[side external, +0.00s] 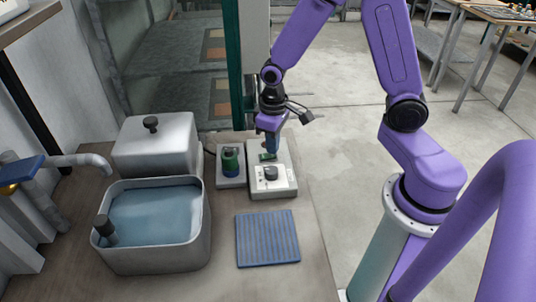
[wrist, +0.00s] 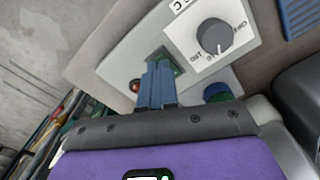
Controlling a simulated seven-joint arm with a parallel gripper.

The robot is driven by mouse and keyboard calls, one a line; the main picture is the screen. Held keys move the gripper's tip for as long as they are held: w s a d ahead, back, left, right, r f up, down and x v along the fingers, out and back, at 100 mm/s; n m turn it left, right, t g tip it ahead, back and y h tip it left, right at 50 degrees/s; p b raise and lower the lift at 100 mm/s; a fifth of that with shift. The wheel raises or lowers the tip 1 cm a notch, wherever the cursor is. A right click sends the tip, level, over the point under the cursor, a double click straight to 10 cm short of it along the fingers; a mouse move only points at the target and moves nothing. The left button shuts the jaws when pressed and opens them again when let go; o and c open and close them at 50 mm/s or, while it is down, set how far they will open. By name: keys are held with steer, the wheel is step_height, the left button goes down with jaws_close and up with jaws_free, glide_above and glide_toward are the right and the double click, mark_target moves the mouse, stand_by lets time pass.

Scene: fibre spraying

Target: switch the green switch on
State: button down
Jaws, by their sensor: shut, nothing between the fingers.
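The green switch (side external: 268,157) is a small green rocker on the light grey control box (side external: 284,189). In the wrist view the green switch (wrist: 163,58) shows just beyond my fingertips and is partly covered by them. My gripper (side external: 271,150) is shut and empty, pointing down at the switch from above. In the wrist view my gripper (wrist: 158,66) has its blue fingers together over the switch's near edge. I cannot tell whether they touch it, nor which way the rocker is tilted.
A dark round knob (side external: 271,173) on a white plate sits beside the switch. A water-filled basin (side external: 155,213), a grey lidded box (side external: 157,150) and a blue ribbed mat (side external: 267,238) share the table. A reddish lamp (wrist: 135,86) is near the fingers.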

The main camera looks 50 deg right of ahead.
steer(key=shift+f, duration=0.65)
stand_by(0.3)
steer(key=shift+r, duration=3.55)
steer(key=s+a+r+n, duration=0.1)
steer(key=s+n, duration=0.3)
steer(key=s, duration=0.6)
steer(key=s+a+r+n, duration=0.1)
steer(key=s+r+n, duration=0.3)
steer(key=s, duration=0.6)
steer(key=shift+s+r+n, duration=0.15)
steer(key=shift+n, duration=0.65)
